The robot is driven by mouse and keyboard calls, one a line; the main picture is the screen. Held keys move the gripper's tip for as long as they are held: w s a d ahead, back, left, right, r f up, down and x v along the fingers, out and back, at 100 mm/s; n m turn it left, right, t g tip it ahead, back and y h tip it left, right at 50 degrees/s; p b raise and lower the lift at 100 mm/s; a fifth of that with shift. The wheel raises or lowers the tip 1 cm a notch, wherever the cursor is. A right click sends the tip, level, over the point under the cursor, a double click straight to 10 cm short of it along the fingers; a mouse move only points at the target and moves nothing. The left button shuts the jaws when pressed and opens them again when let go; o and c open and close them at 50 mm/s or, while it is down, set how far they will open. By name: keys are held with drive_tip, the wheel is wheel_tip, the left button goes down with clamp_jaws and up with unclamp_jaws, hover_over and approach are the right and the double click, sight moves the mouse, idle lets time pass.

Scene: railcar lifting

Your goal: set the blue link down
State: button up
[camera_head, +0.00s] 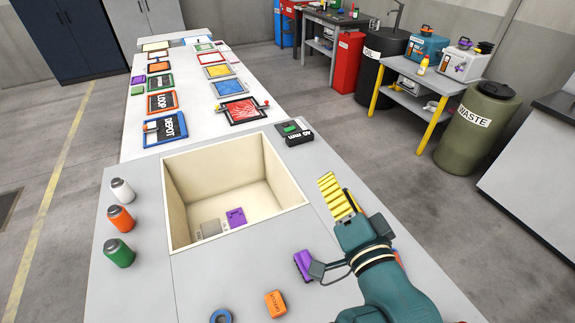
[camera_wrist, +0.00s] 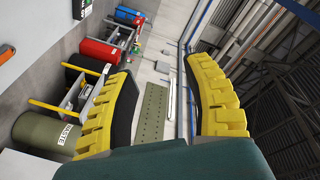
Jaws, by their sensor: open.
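A blue ring-shaped piece (camera_head: 221,316), likely the blue link, lies on the near part of the grey table, cut off by the bottom edge of the head view. My gripper (camera_head: 328,181) is raised over the right side of the table, to the right of the open bin and well away from the blue piece. Its yellow ribbed fingers stand apart with nothing between them in the wrist view (camera_wrist: 160,66). The blue piece does not show in the wrist view.
An orange block (camera_head: 275,304) and a purple piece (camera_head: 303,265) are near the blue piece. The cream-walled bin (camera_head: 180,207) holds a purple and a grey piece. Several bottles, including an orange one (camera_head: 120,218), stand left. Framed trays, including DEPOT (camera_head: 149,136), line the white table.

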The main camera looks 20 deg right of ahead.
drive_tip(key=s+a+r+n+t+y, duration=0.1)
drive_tip(key=s+a+r+n+t, duration=0.1)
drive_tip(key=a+r+n, duration=0.4)
drive_tip(key=s+a+r+n+t, duration=0.2)
drive_tip(key=s+a+r+n, duration=0.3)
drive_tip(key=a+r, duration=0.3)
wheel_tip(320, 180, up, 3)
drive_tip(key=shift+s+a+r+n+t+y, duration=0.1)
drive_tip(key=shift+s+a+n+t+y, duration=0.1)
drive_tip(key=shift+a+n+t+y, duration=0.3)
drive_tip(key=shift+d, duration=0.15)
